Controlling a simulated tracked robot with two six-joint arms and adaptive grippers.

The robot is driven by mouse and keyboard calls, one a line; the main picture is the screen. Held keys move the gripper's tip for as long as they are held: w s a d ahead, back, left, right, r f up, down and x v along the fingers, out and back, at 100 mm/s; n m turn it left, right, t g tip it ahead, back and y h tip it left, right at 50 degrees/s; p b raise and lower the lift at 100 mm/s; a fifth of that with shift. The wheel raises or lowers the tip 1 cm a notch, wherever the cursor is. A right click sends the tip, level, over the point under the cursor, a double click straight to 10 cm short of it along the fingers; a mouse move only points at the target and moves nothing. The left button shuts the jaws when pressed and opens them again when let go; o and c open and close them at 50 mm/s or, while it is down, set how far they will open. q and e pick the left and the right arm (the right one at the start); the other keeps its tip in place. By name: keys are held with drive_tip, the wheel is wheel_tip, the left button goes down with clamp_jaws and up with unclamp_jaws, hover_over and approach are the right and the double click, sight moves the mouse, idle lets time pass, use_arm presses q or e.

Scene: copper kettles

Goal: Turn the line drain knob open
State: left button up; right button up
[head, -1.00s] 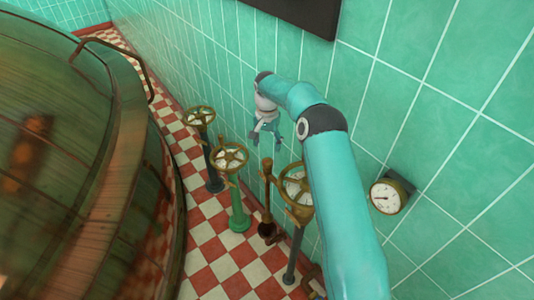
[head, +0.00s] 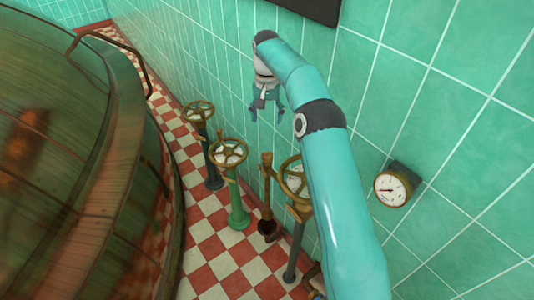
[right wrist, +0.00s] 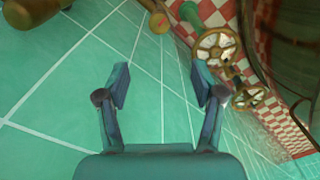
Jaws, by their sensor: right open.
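No label marks the line drain knob. A short brown post with a brass top (head: 267,190) stands between two handwheel stands by the wall and may be it. A brass knob end (right wrist: 159,22) shows at the top of the right wrist view. My right gripper (head: 267,112) is open and empty beside the green wall, above and behind the post in the head view. Its two fingers are spread apart in the right wrist view (right wrist: 162,88), with only tiles between them. My left gripper is not in view.
Brass handwheels stand along the wall: a far one (head: 199,110), a middle one on a green post (head: 228,152), and a near one (head: 290,180) partly behind my right arm. A dial gauge (head: 392,188) is on the wall. A large copper kettle (head: 90,180) fills the left.

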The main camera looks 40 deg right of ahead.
sight(267, 154)
wheel_tip(267, 154, down, 17)
drive_tip(key=shift+r+p, duration=0.15)
drive_tip(key=shift+p, duration=0.35)
drive_tip(key=c, duration=1.1)
